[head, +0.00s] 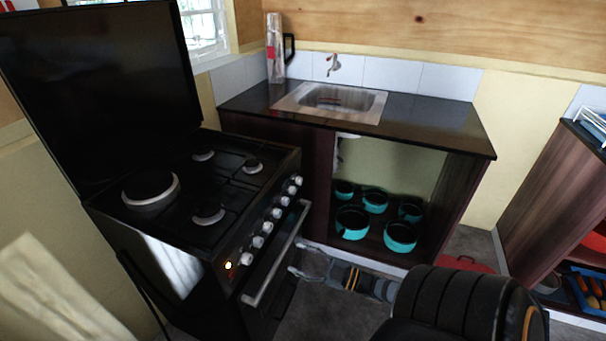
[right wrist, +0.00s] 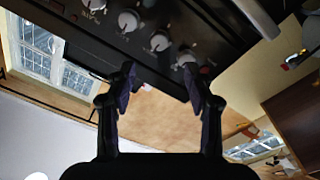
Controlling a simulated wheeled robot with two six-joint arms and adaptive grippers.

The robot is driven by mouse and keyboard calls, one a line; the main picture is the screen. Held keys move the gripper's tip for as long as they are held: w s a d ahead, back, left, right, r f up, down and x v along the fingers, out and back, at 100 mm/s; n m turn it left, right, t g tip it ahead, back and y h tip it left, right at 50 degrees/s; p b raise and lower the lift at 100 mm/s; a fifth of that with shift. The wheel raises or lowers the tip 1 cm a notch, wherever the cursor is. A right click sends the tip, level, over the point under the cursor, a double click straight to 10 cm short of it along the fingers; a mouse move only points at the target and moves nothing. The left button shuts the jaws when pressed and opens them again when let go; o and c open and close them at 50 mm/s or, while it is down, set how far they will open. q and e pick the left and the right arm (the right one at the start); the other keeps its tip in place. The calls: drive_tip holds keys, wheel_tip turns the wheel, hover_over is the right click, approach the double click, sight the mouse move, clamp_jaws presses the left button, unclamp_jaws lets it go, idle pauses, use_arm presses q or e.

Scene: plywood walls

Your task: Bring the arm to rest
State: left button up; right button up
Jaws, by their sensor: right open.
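My right arm comes in from the bottom right of the head view. Its gripper (head: 296,258) is open, low in front of the stove and close to the oven handle (head: 278,262); I cannot tell whether it touches the handle. In the right wrist view, the two dark fingers (right wrist: 160,84) are spread apart with nothing held between them. The stove's knob panel (right wrist: 140,28) shows beyond them. My left gripper is not in view.
The black stove (head: 190,190) stands at the left with its lid (head: 100,80) raised. A counter (head: 430,125) with a sink (head: 330,102) is behind, and several turquoise pots (head: 400,237) sit in its open cabinet. A shelf unit (head: 555,190) stands at the right.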

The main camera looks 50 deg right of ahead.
drive_tip(key=shift+s+d, duration=0.15)
drive_tip(key=shift+s, duration=0.2)
drive_tip(key=shift+f, duration=0.1)
drive_tip(key=s+d+f+m+g+h+p, duration=0.2)
drive_tip(key=s+f+m+g+h, duration=0.15)
drive_tip(key=f, duration=0.45)
drive_tip(key=s+d+f+m+g+h+p, duration=0.15)
drive_tip(key=s+f, duration=0.25)
drive_tip(key=f, duration=0.4)
drive_tip(key=s+d+f+m+g+h+p, duration=0.1)
drive_tip(key=s+d+f+m+g+h, duration=0.2)
drive_tip(key=f, duration=0.5)
drive_tip(key=s+a+f+m+g+p, duration=0.1)
drive_tip(key=s+a+f+g, duration=0.3)
drive_tip(key=s+a, duration=0.3)
drive_tip(key=s+a+f+m+g+p, duration=0.1)
drive_tip(key=s+a+f+g, duration=0.3)
drive_tip(key=s+a+f, duration=0.3)
drive_tip(key=s+a, duration=0.1)
drive_tip(key=s, duration=0.4)
drive_tip(key=shift+a+f+m, duration=0.25)
drive_tip(key=shift+f+m, duration=0.05)
